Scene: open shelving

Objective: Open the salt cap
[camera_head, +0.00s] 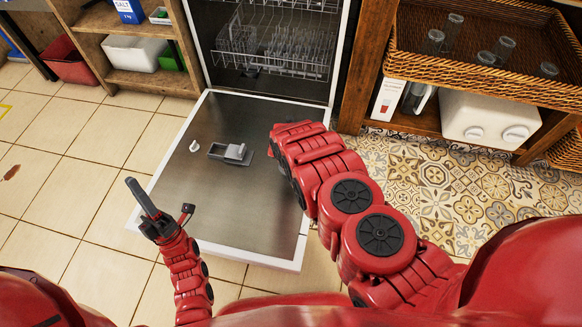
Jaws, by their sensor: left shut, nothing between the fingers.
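A blue and white box marked SALT (128,10) stands on the wooden shelf at the top left, partly cut off by the frame. A dishwasher stands open, its grey door (205,190) lowered flat towards me. I cannot make out a salt cap for certain; the tub floor is mostly hidden under the rack. A small white piece (194,146) is on the door, left of the grey dispenser (230,152). My left gripper (133,184) is shut and empty, by the door's left edge. My red right arm reaches over the door's right side; its gripper is hidden.
A wire rack (275,48) sits inside the dishwasher. At right, a wicker tray (455,66) holds several glasses above a white appliance (488,118). A red bin (70,62) and a white bin (133,53) are at left.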

